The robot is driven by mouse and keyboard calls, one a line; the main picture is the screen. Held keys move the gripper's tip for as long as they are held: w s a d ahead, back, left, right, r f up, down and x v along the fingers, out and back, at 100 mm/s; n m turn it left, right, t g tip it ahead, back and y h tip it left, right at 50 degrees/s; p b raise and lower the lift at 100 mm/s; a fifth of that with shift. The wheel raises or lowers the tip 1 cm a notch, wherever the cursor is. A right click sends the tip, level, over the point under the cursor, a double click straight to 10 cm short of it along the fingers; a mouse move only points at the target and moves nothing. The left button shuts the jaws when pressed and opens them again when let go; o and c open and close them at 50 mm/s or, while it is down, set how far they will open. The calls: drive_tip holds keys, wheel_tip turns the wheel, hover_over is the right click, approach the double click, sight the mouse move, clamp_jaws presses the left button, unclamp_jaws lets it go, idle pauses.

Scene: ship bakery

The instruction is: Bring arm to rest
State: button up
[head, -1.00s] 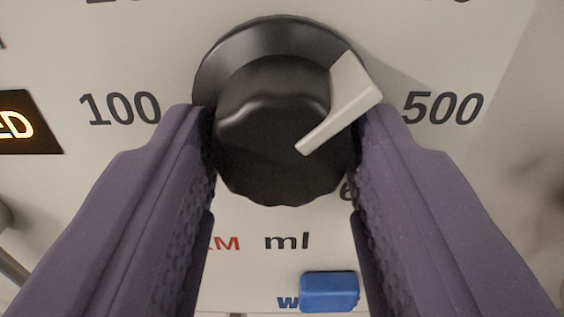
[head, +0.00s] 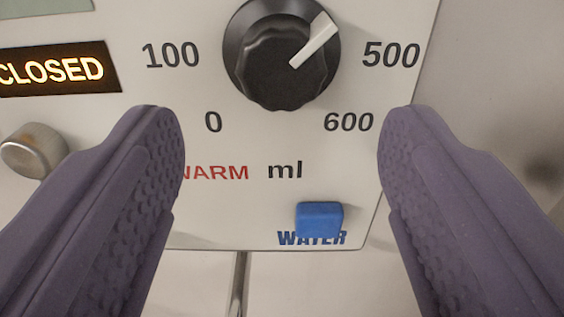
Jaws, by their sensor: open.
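My gripper (head: 280,135) is open and empty, its two purple fingers spread wide at the left and right of the head view. A black round knob (head: 275,70) with a white pointer sits on the panel at the top middle, beyond the fingertips and apart from them. The pointer is turned to the upper right, between straight up and the 500 mark. No more of my arm shows.
The pale panel (head: 220,225) carries an amber display reading CLOSED (head: 55,74), a grey metal knob (head: 34,150) at left and a blue button (head: 319,219) above the word WATER. A plain pale surface (head: 490,60) lies right of the panel.

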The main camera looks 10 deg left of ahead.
drive_tip(key=shift+s+d, duration=0.2)
drive_tip(key=shift+s, duration=0.85)
